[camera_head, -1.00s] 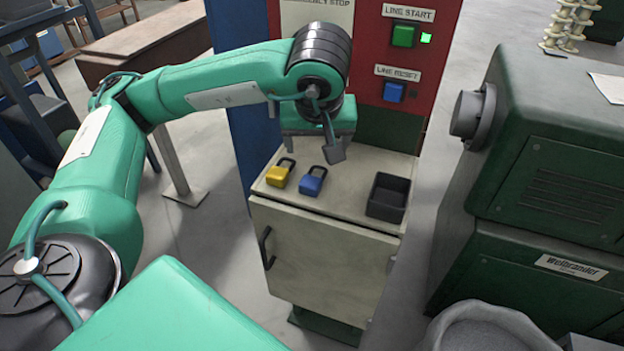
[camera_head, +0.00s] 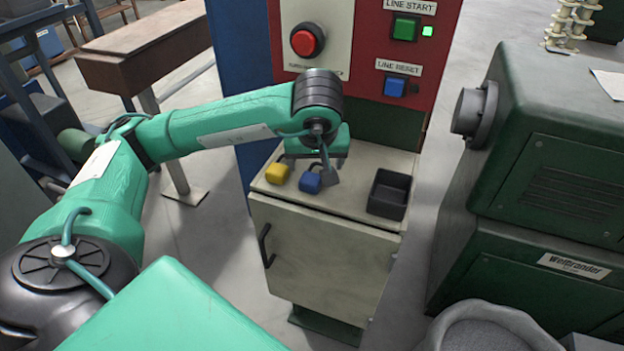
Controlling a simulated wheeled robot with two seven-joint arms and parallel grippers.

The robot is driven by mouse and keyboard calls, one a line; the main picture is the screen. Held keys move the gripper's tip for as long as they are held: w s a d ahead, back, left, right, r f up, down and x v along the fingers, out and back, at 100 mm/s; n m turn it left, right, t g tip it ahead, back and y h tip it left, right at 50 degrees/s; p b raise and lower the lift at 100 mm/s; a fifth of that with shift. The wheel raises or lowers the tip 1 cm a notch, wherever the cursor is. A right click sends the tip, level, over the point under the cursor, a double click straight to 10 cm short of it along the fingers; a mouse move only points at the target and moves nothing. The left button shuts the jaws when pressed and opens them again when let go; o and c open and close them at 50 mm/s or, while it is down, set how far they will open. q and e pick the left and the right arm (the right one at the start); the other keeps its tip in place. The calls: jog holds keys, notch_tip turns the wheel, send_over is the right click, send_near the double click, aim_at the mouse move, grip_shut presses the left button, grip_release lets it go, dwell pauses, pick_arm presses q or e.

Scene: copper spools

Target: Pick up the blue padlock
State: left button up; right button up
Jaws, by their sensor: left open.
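The blue padlock (camera_head: 310,182) lies on top of the cream cabinet (camera_head: 345,205), between a yellow padlock and a black tray. Its shackle is hidden behind my left gripper. My left gripper (camera_head: 318,172) points down right at the blue padlock, with one grey finger showing at its right side. The gripper is open; the other finger is hard to make out, and I cannot tell whether it touches the padlock. My right gripper is not in view.
The yellow padlock (camera_head: 277,173) lies close on the left. An empty black tray (camera_head: 389,194) sits at the cabinet top's right. Behind stands a red panel with an emergency stop button (camera_head: 307,40), a green button (camera_head: 405,29) and a blue button (camera_head: 394,86). A green machine (camera_head: 550,150) stands right.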

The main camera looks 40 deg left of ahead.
aim_at(314, 173)
pick_arm(q)
jog(key=x, duration=0.3)
jog(key=shift+s+f+p, duration=0.25)
jog(key=shift+f+p, duration=0.05)
jog(key=shift+p, duration=0.1)
jog(key=shift+w+a+f, duration=0.15)
jog(key=shift+w+f, duration=0.05)
jog(key=shift+f, duration=0.3)
jog(key=shift+c, duration=0.9)
jog(key=c, duration=1.2)
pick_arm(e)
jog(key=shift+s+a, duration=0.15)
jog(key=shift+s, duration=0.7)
